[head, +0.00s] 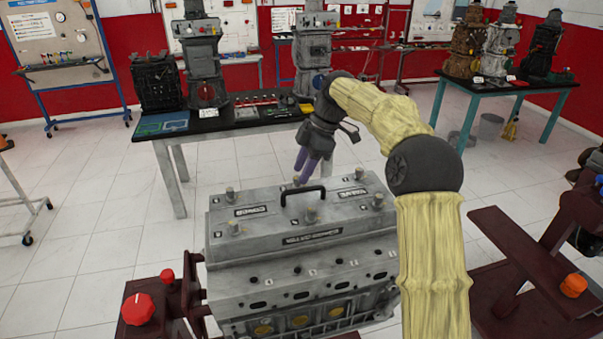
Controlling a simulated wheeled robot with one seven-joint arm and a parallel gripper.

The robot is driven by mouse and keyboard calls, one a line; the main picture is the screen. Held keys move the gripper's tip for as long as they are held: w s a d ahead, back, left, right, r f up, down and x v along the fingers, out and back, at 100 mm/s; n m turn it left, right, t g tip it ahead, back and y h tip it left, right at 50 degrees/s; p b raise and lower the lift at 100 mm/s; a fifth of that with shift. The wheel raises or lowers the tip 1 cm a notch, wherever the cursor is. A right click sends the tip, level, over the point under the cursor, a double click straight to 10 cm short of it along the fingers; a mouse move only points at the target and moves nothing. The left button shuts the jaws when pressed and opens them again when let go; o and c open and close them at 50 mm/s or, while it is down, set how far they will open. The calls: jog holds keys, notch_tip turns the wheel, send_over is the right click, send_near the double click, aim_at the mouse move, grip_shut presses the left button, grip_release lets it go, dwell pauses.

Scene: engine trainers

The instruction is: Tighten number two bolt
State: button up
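A grey engine block (290,290) with a grey cover (262,241) stands in front of me. Several upright bolts stick up from the cover in a back row and a front row. The back row has a left bolt (230,196), a middle bolt (297,181) and a right bolt (359,174). Small number marks stand near the bolts, but I cannot read which is two. My gripper (305,171) points down with purple fingers close together, just above or behind the back middle bolt. I cannot tell whether it touches the bolt or how far the fingers are apart.
A black handle (303,192) arches over the cover close to my gripper. A dark-topped workbench (215,124) with engine parts stands behind. Dark red stands with a red knob (137,309) and an orange knob (573,285) flank the engine. White floor lies open at left.

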jog(key=shift+s+a+f, duration=0.1)
jog(key=shift+a+f, duration=0.2)
jog(key=shift+f, duration=0.3)
grip_shut()
